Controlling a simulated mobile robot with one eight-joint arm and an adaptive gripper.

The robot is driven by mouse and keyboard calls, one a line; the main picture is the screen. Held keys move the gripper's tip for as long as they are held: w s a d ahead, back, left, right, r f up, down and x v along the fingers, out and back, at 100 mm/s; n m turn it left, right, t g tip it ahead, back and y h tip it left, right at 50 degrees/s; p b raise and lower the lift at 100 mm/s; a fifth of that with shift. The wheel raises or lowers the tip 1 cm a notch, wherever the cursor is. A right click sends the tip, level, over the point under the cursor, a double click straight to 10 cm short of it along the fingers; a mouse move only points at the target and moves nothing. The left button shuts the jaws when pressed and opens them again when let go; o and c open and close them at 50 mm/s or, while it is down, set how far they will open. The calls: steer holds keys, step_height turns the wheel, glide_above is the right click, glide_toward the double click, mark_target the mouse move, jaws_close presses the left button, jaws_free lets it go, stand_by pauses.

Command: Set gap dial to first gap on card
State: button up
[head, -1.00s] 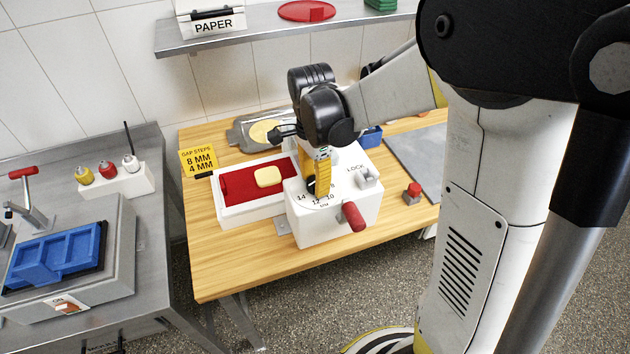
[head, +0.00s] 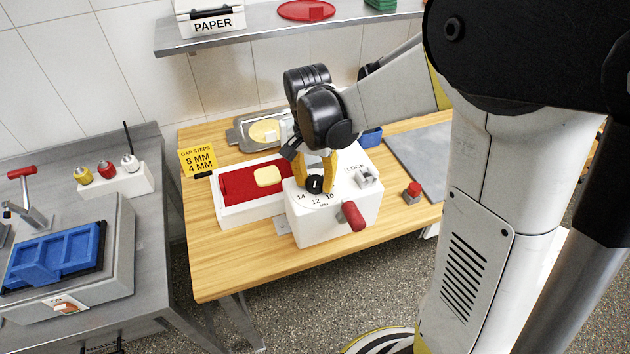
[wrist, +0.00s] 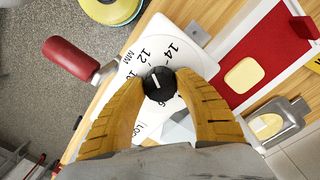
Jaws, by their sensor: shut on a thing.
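The yellow gap card (head: 198,160) stands at the back left of the wooden table; it reads "GAP STEPS", 8 MM above 4 MM. The gap dial is a black knob (wrist: 158,84) on top of a white machine (head: 335,220). Its printed scale shows 14 and 12 clearly in the wrist view; other numbers are partly covered. The knob's white mark seems to point roughly toward 12. My gripper (head: 316,182) points down over the machine, its yellow fingers shut on the knob, one on each side.
A red handle (head: 352,216) sticks out of the machine's front, and a LOCK lever (head: 365,176) sits right of the dial. A red bed with a yellow piece (head: 268,176) lies to the left. A red button (head: 413,190) stands right.

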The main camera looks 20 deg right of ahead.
steer(key=n, duration=0.5)
steer(key=shift+n, duration=0.3)
steer(key=n, duration=0.5)
steer(key=shift+s+d+n+t, duration=0.1)
steer(key=shift+n+t, duration=0.2)
steer(key=n, duration=1)
steer(key=shift+d+n, duration=0.1)
steer(key=shift+n, duration=0.2)
steer(key=o, duration=1.2)
